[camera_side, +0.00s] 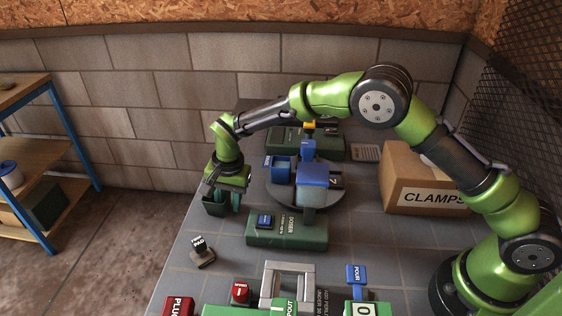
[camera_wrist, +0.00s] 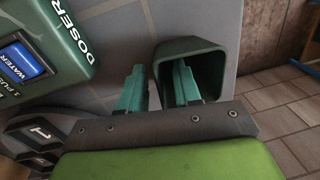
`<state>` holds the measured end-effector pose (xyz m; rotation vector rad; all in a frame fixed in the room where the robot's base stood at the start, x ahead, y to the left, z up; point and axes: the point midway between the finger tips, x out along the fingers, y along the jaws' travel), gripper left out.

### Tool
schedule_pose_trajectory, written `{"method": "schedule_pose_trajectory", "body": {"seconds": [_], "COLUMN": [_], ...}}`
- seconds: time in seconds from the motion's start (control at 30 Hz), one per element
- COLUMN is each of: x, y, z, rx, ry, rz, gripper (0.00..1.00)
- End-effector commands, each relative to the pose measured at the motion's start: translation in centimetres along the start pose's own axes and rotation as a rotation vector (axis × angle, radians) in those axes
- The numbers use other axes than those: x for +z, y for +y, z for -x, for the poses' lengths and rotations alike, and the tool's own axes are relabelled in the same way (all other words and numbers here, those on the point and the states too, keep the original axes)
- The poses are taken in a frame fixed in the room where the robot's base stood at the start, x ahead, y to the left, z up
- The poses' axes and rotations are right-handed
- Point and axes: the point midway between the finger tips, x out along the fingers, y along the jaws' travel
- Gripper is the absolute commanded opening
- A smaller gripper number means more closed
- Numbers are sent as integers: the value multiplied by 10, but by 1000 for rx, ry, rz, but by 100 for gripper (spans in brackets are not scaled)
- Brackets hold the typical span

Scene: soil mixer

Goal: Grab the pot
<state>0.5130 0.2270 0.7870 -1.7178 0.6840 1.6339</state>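The pot (camera_side: 215,207) is a dark green, square-mouthed container near the left edge of the table in the side view. In the wrist view, the pot (camera_wrist: 226,64) has its open mouth facing me. My gripper (camera_wrist: 158,88) has two teal fingers, spread apart. One finger reaches into the pot's mouth and the other is outside, so the pot's near-left wall lies between them. I see a gap between the fingers and do not see them pressed on the wall. In the side view, my gripper (camera_side: 236,200) is low beside the pot and hides part of it.
A green doser box (camera_side: 287,230) with a blue water button (camera_wrist: 24,61) is close by. A round turntable with blue containers (camera_side: 281,170) stands behind it. A knob on a small base (camera_side: 202,258) is nearer the front. A cardboard clamps box (camera_side: 425,180) is at right.

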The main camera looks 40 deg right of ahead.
Motion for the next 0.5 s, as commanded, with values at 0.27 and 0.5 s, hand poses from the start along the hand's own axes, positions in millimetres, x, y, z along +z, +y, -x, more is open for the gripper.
{"method": "schedule_pose_trajectory", "body": {"seconds": [0.27, 0.5], "x": [0, 0], "y": [0, 0], "z": [-1, -1], "rx": [-1, -1], "ry": [0, 0], "rz": [0, 0], "gripper": [27, 0]}}
